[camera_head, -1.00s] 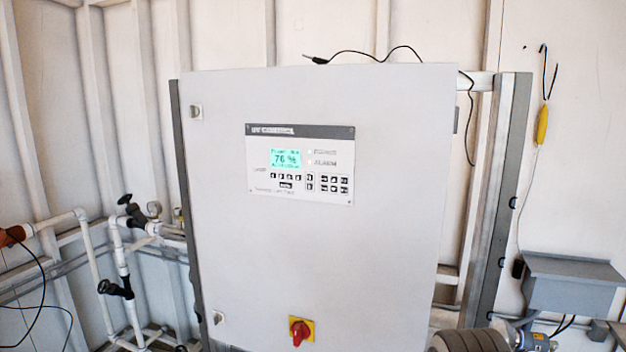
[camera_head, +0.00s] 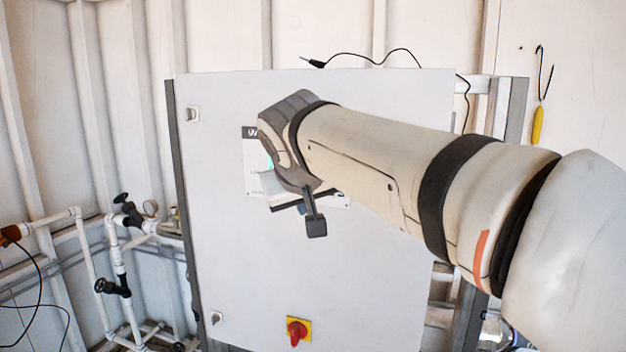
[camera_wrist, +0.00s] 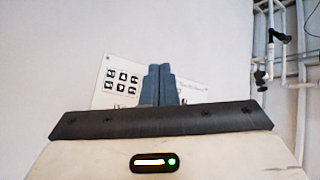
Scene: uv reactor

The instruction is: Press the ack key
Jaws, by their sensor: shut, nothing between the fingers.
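The UV control panel (camera_head: 254,182) is on the front of a large grey cabinet (camera_head: 235,270). In the head view my arm hides most of this panel, including its keys. In the wrist view the panel (camera_wrist: 192,88) appears turned around, with a block of small black keys (camera_wrist: 121,78) left of my fingers. My gripper (camera_wrist: 159,69) is shut and empty, its fingers pointing at the panel and covering its middle. I cannot tell whether the tips touch it. The ack key cannot be made out; the key labels are too small to read.
A red rotary switch on a yellow plate (camera_head: 297,331) is low on the cabinet. White pipes with black valves (camera_head: 115,287) stand at the left.

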